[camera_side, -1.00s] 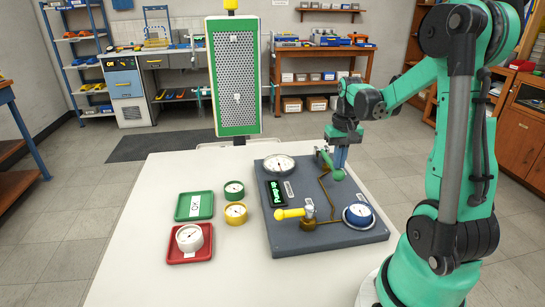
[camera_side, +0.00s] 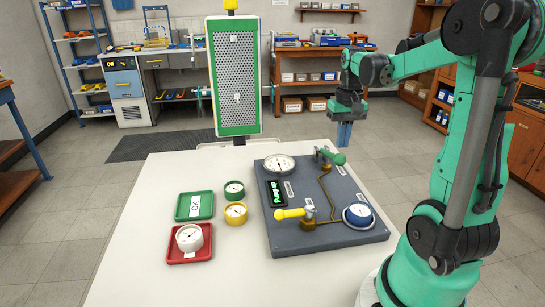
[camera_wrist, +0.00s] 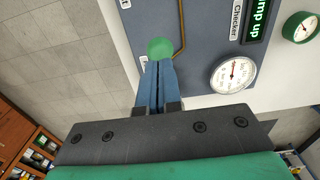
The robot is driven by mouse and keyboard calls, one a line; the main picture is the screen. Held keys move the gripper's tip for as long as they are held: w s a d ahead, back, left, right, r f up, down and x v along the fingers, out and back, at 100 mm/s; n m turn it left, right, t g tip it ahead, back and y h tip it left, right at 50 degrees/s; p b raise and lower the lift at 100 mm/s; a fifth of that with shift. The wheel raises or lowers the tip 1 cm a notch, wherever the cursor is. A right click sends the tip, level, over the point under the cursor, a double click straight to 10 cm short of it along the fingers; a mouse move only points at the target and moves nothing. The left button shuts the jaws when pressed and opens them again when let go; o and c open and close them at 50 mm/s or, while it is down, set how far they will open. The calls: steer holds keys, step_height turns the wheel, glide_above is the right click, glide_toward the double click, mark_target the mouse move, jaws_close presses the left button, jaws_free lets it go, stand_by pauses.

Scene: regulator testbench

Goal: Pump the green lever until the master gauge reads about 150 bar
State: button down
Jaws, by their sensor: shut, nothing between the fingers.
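The green lever (camera_side: 331,156) is on the far right part of the grey bench plate, its round end raised. Its green knob (camera_wrist: 160,47) is just beyond my fingertips in the wrist view. My gripper (camera_side: 343,146) has its blue fingers shut and empty, pointing down right by the knob; I cannot tell if they touch it. In the wrist view my fingertips (camera_wrist: 158,65) overlap the knob's lower edge. A large white gauge (camera_side: 280,164) at the plate's back left may be the master gauge; it also shows in the wrist view (camera_wrist: 233,75). Its reading is too small to tell.
The display (camera_side: 273,192) reads "Pump up". Left are a green tray (camera_side: 194,206), a red tray (camera_side: 180,254) holding a white gauge, and small green and yellow gauges.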

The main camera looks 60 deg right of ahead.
mark_target(340, 156)
stand_by(0.3)
steer(key=shift+f, duration=3.15)
steer(key=shift+r, duration=3.15)
